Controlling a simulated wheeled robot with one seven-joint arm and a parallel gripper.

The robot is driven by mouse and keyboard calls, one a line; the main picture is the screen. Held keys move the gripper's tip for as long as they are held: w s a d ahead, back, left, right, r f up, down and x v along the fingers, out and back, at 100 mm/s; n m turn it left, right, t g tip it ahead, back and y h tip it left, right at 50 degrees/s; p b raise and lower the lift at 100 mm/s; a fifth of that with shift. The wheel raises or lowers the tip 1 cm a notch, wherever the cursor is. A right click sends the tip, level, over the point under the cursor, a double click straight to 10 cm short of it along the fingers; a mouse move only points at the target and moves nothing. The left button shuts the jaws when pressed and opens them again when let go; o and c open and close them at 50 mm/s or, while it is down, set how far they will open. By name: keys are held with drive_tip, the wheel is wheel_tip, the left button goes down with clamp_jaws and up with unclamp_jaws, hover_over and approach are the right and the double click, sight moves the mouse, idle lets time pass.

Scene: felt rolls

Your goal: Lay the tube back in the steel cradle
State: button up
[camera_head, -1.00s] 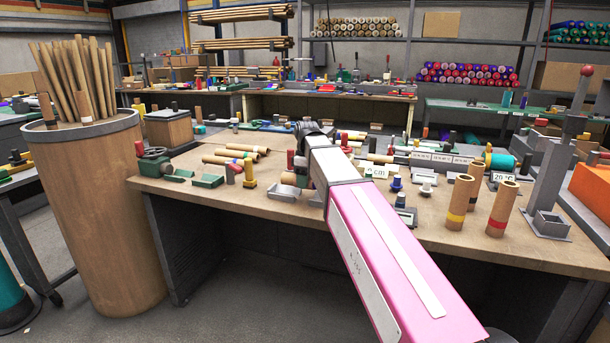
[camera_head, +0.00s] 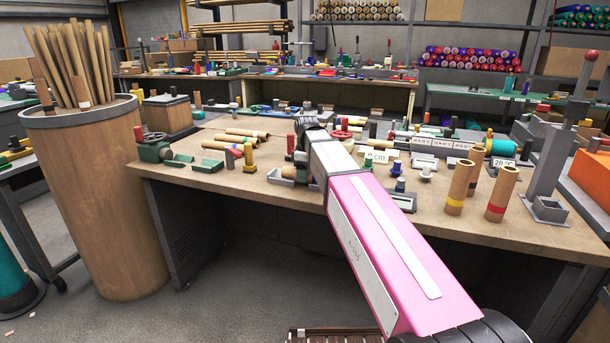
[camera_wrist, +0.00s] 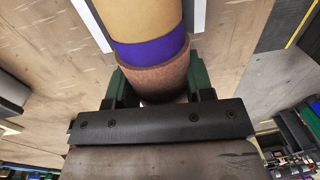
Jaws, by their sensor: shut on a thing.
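In the wrist view my gripper (camera_wrist: 152,92) has its green fingers shut on the end of a brown cardboard tube (camera_wrist: 146,18) with a purple band. The tube runs from the jaws to the top edge of the view, over the wooden bench top. Pale strips show on both sides of it; I cannot tell whether they belong to the cradle. A small grey metal holder (camera_head: 284,178) beside the arm may be the steel cradle, partly covered.
A green vise (camera_head: 152,149) and lying tubes (camera_head: 240,137) are left. A large drum (camera_head: 95,210) stands at the left.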

drive_tip(key=shift+f, duration=0.5)
idle(0.9)
drive_tip(key=o, duration=1.4)
drive_tip(key=shift+c, duration=0.2)
drive_tip(key=r, duration=0.6)
drive_tip(key=w+r, duration=0.1)
drive_tip(key=r, duration=0.3)
drive_tip(key=shift+d, duration=0.15)
drive_tip(key=shift+r, duration=0.35)
drive_tip(key=shift+s, duration=0.15)
